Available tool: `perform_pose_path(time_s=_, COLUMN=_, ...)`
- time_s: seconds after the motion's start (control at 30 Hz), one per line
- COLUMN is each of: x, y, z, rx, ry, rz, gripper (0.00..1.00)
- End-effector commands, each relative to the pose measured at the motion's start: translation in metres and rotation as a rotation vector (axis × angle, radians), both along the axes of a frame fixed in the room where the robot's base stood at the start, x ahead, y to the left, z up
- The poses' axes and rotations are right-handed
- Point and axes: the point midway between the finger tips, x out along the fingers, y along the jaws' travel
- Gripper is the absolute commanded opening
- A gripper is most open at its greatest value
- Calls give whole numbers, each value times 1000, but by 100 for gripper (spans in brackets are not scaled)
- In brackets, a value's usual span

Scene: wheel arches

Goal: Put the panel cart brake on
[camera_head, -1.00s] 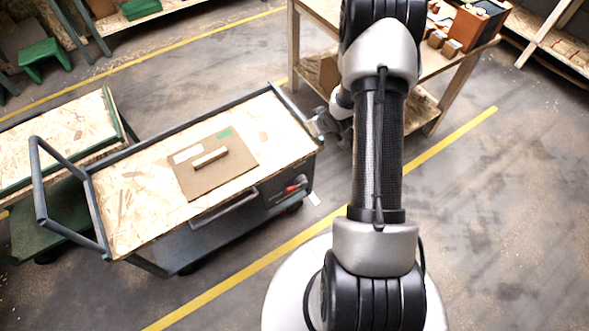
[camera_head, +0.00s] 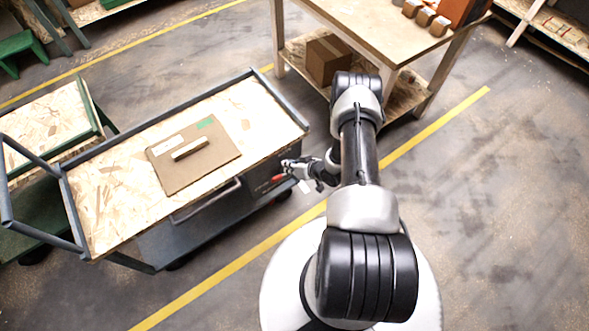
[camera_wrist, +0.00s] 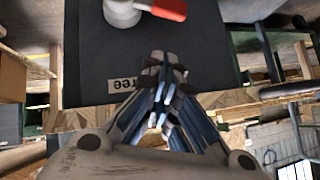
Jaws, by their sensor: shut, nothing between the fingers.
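The panel cart (camera_head: 105,200) stands left of my arm, with a wood-chip deck and a grey frame. Its brake lever, with a red grip (camera_head: 279,178), is on the dark side panel near the cart's right end. In the wrist view the red-tipped lever (camera_wrist: 167,9) and its pale hub are at the top, partly cut off by the frame edge. A white label (camera_wrist: 125,84), partly covered by my fingers, reads "ree". My gripper (camera_head: 288,165) is shut and empty, close beside the lever; I cannot tell whether it touches.
A brown panel (camera_head: 195,160) with a light block lies on the cart deck. A workbench (camera_head: 350,30) with a box (camera_head: 328,60) on its lower shelf stands behind my arm. Another cart (camera_head: 45,125) is at the left. The floor at the right is clear.

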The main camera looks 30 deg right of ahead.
Motion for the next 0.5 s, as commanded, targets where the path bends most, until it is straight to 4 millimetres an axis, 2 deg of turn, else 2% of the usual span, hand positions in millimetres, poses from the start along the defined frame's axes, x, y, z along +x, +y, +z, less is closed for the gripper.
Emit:
perform_pose_path(time_s=0.03, x=8, y=4, z=-12, rx=-1, ry=-1, rz=4, gripper=0)
perform_pose_path(time_s=0.2, x=31, y=12, z=-35, rx=-1, ry=0, rz=2, gripper=0)
perform_pose_path(time_s=0.3, x=28, y=16, z=-51, rx=1, ry=3, rz=-1, gripper=0)
perform_pose_path(time_s=0.5, x=28, y=21, z=-64, rx=0, ry=0, rz=-1, gripper=0)
